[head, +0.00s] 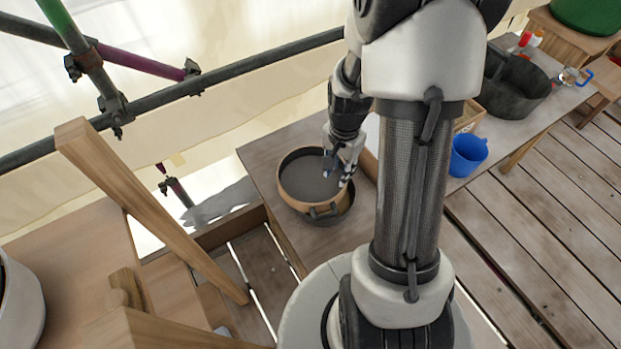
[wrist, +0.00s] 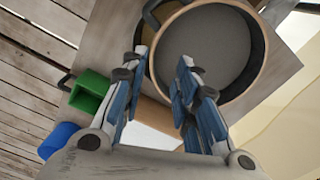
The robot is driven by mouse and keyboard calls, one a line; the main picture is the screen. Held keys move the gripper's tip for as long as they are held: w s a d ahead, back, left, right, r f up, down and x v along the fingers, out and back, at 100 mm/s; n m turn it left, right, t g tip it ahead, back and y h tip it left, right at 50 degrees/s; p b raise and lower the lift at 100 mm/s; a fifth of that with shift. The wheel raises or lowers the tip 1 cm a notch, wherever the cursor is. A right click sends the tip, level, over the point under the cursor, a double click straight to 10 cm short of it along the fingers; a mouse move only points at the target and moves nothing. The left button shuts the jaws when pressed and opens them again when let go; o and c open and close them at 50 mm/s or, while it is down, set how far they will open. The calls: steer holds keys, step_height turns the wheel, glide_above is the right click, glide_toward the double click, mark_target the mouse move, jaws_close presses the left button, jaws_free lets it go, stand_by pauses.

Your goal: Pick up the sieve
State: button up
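The sieve (head: 305,178) is a round, tan-rimmed ring with a grey mesh. It sits on a dark round vessel (head: 334,218) on a small wooden table, left of my arm in the head view. It also fills the upper middle of the wrist view (wrist: 208,45). My gripper (head: 340,170) is at the sieve's right side in the head view. In the wrist view my gripper (wrist: 162,65) is open, with one finger over the mesh and the other outside the rim. The rim shows between them; I cannot tell whether they touch it.
A blue cup (head: 467,155) and a dark tub (head: 515,85) stand on the bench at right. A green object (wrist: 90,92) is left of the fingers in the wrist view. A slanted wooden beam (head: 150,210) and scaffold pipes (head: 220,83) are at left.

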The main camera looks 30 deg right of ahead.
mark_target(339, 192)
step_height(339, 192, down, 7)
steer(key=shift+r+b, duration=0.1)
steer(key=shift+b, duration=0.8)
steer(key=f+b, duration=0.1)
steer(key=f, duration=0.1)
steer(key=d+f+b, duration=0.1)
steer(key=f, duration=0.1)
steer(key=shift+s+f, duration=0.1)
steer(key=shift+f, duration=0.55)
steer(key=shift+c, duration=0.3)
jaws_close()
steer(key=shift+r, duration=0.1)
